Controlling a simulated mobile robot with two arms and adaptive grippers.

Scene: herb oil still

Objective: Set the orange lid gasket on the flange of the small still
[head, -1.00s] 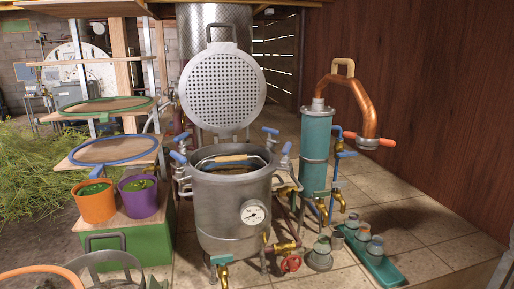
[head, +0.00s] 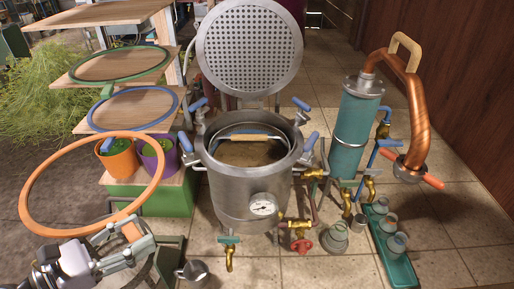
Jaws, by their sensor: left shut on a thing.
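The orange lid gasket (head: 70,234) is a large thin ring in the lower left of the head view. It is tilted and in the air, left of the small still. My left gripper (head: 138,238) is shut on the gasket's tab at its lower right. The small still (head: 232,196) is a steel pot with a gauge, open at the top. Its round flange (head: 250,170) is bare, with blue-handled clamps (head: 309,142) swung outward around it. A perforated plate (head: 250,48) stands upright behind the opening. My right gripper is out of view.
Shelves at left hold a green ring (head: 118,77) and a blue ring (head: 88,113). Orange (head: 118,163) and purple (head: 158,172) pots stand partly behind the gasket. A teal condenser (head: 355,128) with a copper pipe (head: 418,115) stands at right. Brass taps crowd the still's base.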

